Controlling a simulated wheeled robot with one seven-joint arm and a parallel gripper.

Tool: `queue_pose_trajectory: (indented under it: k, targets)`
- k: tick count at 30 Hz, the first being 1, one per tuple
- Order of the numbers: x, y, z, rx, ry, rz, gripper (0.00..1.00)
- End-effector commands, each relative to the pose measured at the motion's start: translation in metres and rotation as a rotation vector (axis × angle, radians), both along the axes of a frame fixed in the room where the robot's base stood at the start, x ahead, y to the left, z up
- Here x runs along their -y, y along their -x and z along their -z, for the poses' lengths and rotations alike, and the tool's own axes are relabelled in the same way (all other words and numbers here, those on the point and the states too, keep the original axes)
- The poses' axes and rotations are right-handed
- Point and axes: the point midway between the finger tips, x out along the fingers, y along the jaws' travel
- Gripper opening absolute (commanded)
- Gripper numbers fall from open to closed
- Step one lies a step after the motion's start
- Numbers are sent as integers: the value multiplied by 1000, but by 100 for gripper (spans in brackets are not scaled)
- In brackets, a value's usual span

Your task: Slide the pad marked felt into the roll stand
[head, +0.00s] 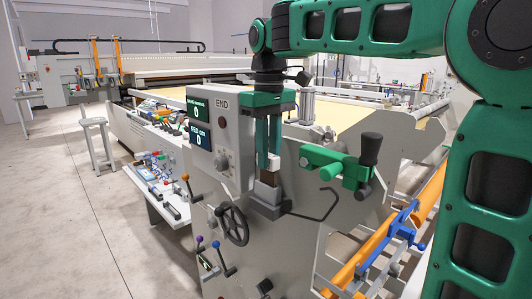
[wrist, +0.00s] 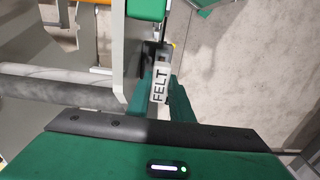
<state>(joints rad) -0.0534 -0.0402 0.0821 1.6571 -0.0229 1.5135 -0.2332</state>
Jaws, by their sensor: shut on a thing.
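The pad marked FELT shows in the wrist view (wrist: 158,85) as a narrow piece with a pale label and dark letters, close to the teal finger. My gripper (head: 268,160) is shut on the pad, fingers pointing down, in front of the machine's grey end panel.
A green clamp with a black knob (head: 340,165) sticks out just right of my gripper. A bent black rod (head: 325,205) and a handwheel (head: 232,225) are close below.

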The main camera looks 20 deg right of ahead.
Motion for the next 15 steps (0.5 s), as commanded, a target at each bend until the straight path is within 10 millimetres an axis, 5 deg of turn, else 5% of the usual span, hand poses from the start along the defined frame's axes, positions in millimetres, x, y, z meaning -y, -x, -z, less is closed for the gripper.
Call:
queue_pose_trajectory:
  k: [15]
  targets:
    - [0,0,11,0,0,0,0]
